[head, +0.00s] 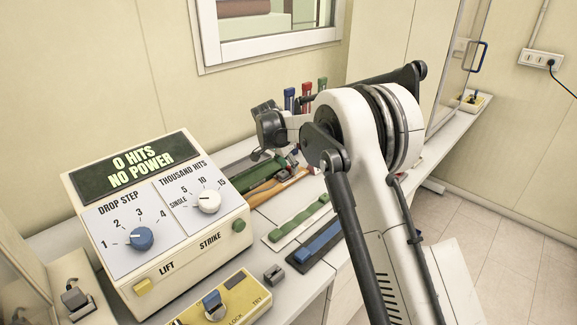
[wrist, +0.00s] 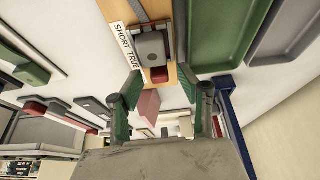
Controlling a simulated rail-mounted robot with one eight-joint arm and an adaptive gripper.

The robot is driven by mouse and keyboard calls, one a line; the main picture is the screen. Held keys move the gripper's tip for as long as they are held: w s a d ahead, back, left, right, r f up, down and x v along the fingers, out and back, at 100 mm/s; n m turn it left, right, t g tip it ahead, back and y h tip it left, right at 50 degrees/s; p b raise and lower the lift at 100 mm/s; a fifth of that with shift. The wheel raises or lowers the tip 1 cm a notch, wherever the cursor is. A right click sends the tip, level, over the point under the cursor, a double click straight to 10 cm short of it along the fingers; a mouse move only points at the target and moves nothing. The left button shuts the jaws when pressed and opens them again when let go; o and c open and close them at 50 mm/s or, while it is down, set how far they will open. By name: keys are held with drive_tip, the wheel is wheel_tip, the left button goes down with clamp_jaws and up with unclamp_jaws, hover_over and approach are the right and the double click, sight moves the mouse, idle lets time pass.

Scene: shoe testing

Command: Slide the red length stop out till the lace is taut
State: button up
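In the wrist view, a wooden board (wrist: 136,10) carries a white label reading "SHORT TRUE" (wrist: 127,45). A grey block (wrist: 150,45) sits on the board with a small red piece (wrist: 158,75) at its near end, which looks like the red length stop. A duller red block (wrist: 148,104) shows between the fingers; I cannot tell what it belongs to. My gripper (wrist: 167,94) is open, its green-padded fingers spread on either side, short of the grey block. In the head view the wooden board (head: 278,184) lies beyond the control box, and my arm partly hides that area.
A control box (head: 150,220) reading "0 HITS NO POWER" stands at left, with a yellow switch box (head: 225,305) in front. Green (head: 300,218) and blue (head: 318,242) strips lie near my arm. A window wall stands behind.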

sight(283, 171)
clamp_jaws()
idle(0.3)
drive_tip(key=shift+w+d+b, duration=0.45)
drive_tip(key=shift+w+d, duration=0.3)
drive_tip(key=shift+w, duration=0.05)
unclamp_jaws()
drive_tip(key=shift+a, duration=0.1)
drive_tip(key=v, duration=1.2)
